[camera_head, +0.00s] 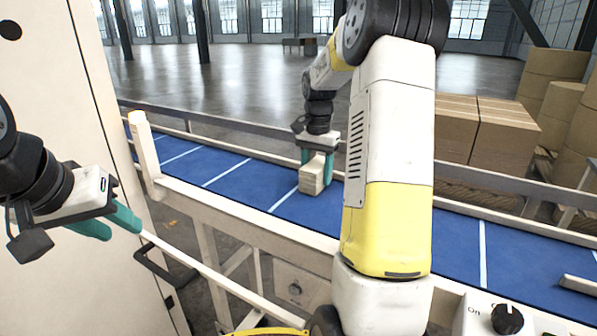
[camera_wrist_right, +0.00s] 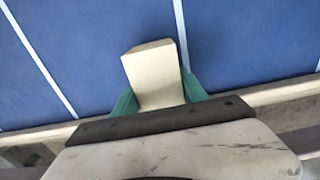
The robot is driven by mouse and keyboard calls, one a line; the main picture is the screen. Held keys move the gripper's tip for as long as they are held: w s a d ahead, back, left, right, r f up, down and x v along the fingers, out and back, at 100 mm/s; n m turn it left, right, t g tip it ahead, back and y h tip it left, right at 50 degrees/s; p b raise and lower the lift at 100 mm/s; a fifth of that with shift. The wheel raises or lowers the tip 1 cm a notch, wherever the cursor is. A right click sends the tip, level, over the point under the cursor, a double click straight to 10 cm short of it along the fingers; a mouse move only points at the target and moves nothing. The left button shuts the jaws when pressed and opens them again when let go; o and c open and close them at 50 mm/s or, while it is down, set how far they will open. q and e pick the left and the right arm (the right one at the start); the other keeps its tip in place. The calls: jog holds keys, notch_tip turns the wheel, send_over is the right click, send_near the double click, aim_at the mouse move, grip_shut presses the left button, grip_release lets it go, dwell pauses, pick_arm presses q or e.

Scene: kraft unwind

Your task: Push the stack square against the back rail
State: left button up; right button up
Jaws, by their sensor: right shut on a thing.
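The stack (camera_head: 313,178) is a pale, layered block on the blue conveyor belt. My right gripper (camera_head: 318,168) reaches down over it, with its teal fingers on either side, shut on it. In the right wrist view the stack (camera_wrist_right: 155,72) stands out between the teal fingers of the gripper (camera_wrist_right: 160,97), and its far end lies over the blue belt. The back rail (camera_head: 240,135) runs along the far side of the belt; a gap of blue belt shows between it and the stack in the head view. My left gripper (camera_head: 118,226) is open and empty, away from the belt at the left.
The blue belt (camera_head: 232,172) has white cross lines and a pale front rail (camera_head: 240,214). A pale post (camera_head: 145,150) stands at its left. Brown cartons (camera_head: 485,135) stand behind the belt at right. A control panel with a knob (camera_head: 507,318) is at lower right.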

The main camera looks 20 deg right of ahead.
jog(key=shift+a, duration=0.1)
dwell(0.8)
jog(key=o, duration=1.5)
jog(key=shift+s, duration=0.1)
jog(key=shift+c, duration=0.2)
notch_tip(320, 180, up, 7)
jog(key=shift+f, duration=0.15)
jog(key=shift+a+r, duration=0.1)
jog(key=shift+r, duration=0.5)
jog(key=s+a+r+n+t, duration=0.2)
jog(key=s+a+r, duration=0.15)
jog(key=s, duration=0.25)
jog(key=s+a+r+n+t, duration=0.1)
jog(key=s+a+r+n, duration=0.1)
jog(key=s+a+n, duration=0.3)
jog(key=s+a+f+n+t+y, duration=0.1)
jog(key=s+a, duration=0.2)
jog(key=s, duration=0.4)
jog(key=s+a+f+n+t+y, duration=0.1)
jog(key=s+a+n+t, duration=0.1)
jog(key=s, duration=0.5)
jog(key=shift+a+f, duration=0.25)
jog(key=shift+a, duration=0.15)
